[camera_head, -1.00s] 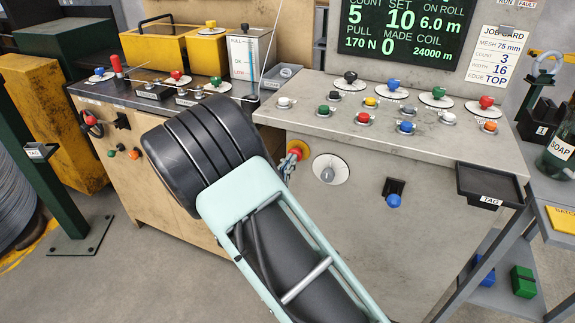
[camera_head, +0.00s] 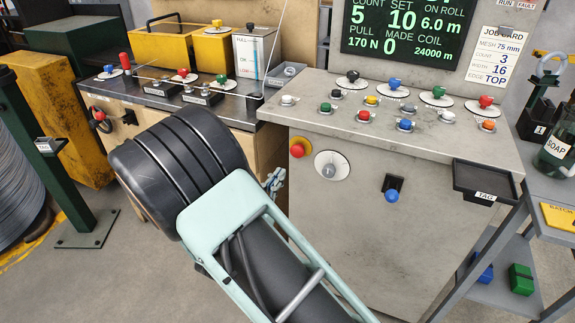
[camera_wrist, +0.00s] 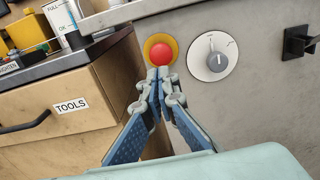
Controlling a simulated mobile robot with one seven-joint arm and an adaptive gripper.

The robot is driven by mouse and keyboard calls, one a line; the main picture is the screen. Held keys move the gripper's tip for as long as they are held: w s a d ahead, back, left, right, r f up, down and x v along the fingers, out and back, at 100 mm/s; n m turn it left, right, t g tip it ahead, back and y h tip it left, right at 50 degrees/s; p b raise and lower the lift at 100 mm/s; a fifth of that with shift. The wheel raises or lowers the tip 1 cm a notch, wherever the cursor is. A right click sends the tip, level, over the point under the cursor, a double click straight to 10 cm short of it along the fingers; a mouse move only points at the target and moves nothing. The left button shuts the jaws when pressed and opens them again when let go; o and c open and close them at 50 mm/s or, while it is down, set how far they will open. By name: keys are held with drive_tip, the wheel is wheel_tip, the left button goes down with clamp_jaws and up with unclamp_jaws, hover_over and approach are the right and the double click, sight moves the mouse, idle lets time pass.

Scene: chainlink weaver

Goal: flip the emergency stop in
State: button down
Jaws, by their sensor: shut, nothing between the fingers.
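The emergency stop (camera_head: 297,149) is a round red button on a yellow ring, on the upper left of the grey cabinet's front. In the wrist view the red button (camera_wrist: 162,53) shows almost whole, just beyond my fingertips. My gripper (camera_wrist: 158,75) is shut and empty, with its tips overlapping the lower part of the yellow ring in the picture. Whether the tips touch the button I cannot tell. In the head view my gripper (camera_head: 276,182) shows partly past my arm, below and left of the button.
A grey rotary knob (camera_head: 329,170) on a white dial sits just right of the stop. The cabinet top (camera_head: 460,150) carries several coloured knobs. A wooden drawer labelled TOOLS (camera_wrist: 50,112) is at left.

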drive_tip(key=v, duration=0.5)
idle(0.3)
